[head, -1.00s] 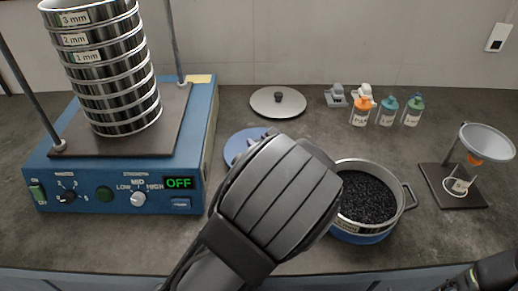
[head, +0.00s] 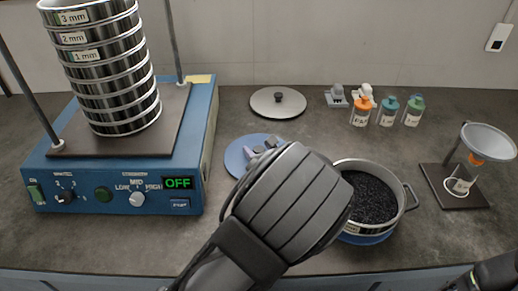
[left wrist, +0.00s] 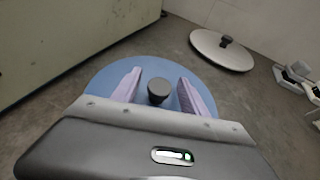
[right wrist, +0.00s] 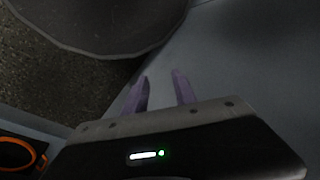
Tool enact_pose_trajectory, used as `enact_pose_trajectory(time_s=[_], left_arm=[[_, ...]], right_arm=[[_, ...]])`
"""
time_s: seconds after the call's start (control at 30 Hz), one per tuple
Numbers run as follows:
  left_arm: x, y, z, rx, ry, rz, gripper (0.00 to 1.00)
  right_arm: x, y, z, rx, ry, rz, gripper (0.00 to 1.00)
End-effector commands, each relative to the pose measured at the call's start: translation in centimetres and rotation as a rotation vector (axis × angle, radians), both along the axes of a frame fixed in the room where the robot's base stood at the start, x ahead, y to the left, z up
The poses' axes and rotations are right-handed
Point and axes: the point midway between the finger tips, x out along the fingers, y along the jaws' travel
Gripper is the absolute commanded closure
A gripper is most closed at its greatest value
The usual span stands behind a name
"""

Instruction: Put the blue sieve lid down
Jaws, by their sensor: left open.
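The blue sieve lid (head: 236,157) lies flat on the dark bench, between the shaker and the pot of black grains. It also shows in the left wrist view (left wrist: 100,84), with its dark knob (left wrist: 159,90) upright in the middle. My left gripper (left wrist: 158,88) is open, its two pale fingers on either side of the knob and apart from it. In the head view my left arm hides part of the lid. My right gripper (right wrist: 162,90) shows in the right wrist view with its fingers apart and nothing between them.
The blue shaker (head: 120,165) with a sieve stack (head: 115,85) stands left; its display reads OFF. A grey lid (head: 262,106) lies behind. A pot of black grains (head: 400,213) stands right of my left arm. Bottles (head: 388,110) and a funnel stand (head: 450,195) are farther right.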

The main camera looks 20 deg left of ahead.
Motion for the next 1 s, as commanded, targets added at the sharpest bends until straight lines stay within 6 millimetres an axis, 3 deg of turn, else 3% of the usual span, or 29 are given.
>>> enact_pose_trajectory(time_s=[0.27,0.7,1.0], left_arm=[[-0.5,-0.7,0.7,-0.002,0.000,-0.003,0.49],[-5.6,-6.5,4.0,-0.004,-0.001,-0.005,0.49],[-7.4,-8.3,4.9,0.000,0.000,-0.001,0.49]], right_arm=[[0.0,0.0,0.4,0.000,0.000,0.000,0.67],[0.0,0.0,1.4,0.000,0.000,-0.001,0.67],[0.0,0.0,1.7,0.000,0.000,-0.001,0.67]])
